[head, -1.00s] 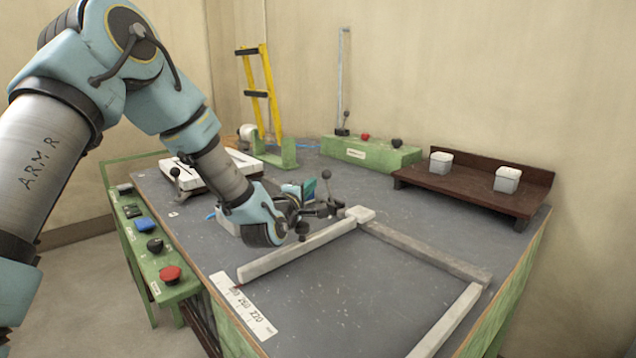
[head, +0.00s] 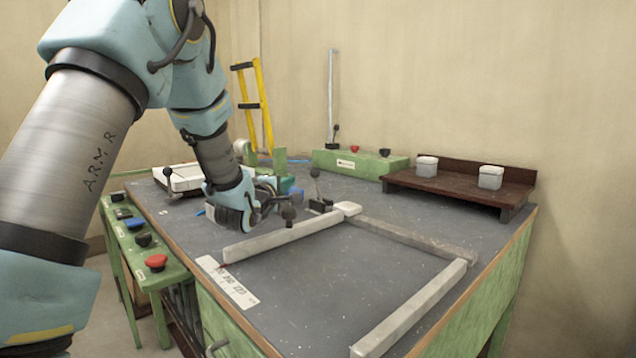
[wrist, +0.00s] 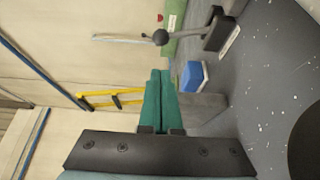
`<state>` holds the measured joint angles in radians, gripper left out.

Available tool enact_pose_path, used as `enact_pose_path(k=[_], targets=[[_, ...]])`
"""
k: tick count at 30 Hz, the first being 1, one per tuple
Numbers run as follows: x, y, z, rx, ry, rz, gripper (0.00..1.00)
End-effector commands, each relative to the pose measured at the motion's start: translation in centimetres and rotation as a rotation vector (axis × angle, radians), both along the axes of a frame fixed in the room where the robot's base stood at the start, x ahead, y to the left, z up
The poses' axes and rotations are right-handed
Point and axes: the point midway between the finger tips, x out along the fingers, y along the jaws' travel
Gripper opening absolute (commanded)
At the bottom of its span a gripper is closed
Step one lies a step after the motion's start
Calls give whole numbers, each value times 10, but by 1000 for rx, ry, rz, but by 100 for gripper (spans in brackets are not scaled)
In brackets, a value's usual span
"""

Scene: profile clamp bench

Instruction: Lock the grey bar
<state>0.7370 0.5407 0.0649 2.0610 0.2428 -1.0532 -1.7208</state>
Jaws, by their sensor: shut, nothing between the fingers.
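Several long greyish bars lie on the bench: a pale left bar (head: 285,238), a darker back bar (head: 410,238) and a pale right bar (head: 412,308). I cannot tell which one is the grey bar. A clamp with a black-knobbed lever (head: 315,184) stands by the far end of the left bar, its lever about upright; the lever also shows in the wrist view (wrist: 190,33). My gripper (head: 287,184) is left of this lever, apart from it. Its green fingers (wrist: 153,100) are together and empty. My wrist partly hides the area beside the left bar.
A blue block (wrist: 193,77) is near my fingers. A white-topped fixture (head: 185,178) sits at the back left. A green control box (head: 360,163) and a brown shelf (head: 460,187) with two pale cups stand behind. A scale plate (head: 226,283) lies in front. Bench space between the bars is clear.

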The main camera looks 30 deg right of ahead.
Motion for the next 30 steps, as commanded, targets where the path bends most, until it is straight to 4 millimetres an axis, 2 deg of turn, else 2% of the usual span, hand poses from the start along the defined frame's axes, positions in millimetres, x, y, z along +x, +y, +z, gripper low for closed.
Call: enact_pose_path(k=[11, 14, 24, 30], targets=[[2, -3, 1, -1, -1, -1, 0], [8, -11, 1, -1, -1, -2, 0], [45, -58, 2, 0, -1, -2, 0], [59, -74, 1, 0, 0, -1, 0]])
